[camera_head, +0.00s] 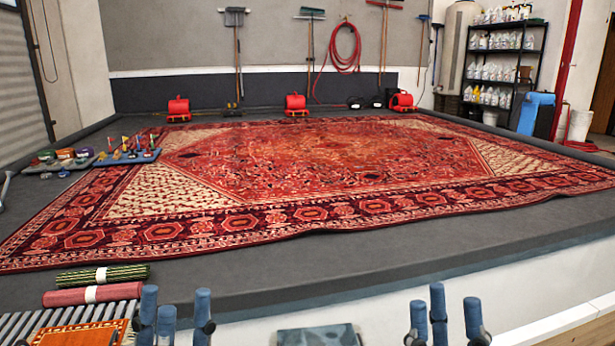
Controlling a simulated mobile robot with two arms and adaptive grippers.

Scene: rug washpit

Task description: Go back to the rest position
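My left gripper (177,306) is at the bottom edge, left of centre, with its blue fingers pointing up. Its fingers stand apart with nothing between them, and it is beside the small orange rug on the slatted rack. My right gripper (451,304) is at the bottom edge, right of centre, in front of the pit's pale front wall. Its blue fingers also stand apart and are empty. The lower parts of both grippers are cut off by the picture's edge.
A large red patterned rug (310,165) covers the grey platform (380,248). Two rolled rugs, green (125,273) and red (70,295), lie by a slatted rack (22,325) bearing a small orange rug (75,335). A blue tray (112,161) of small items sits left.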

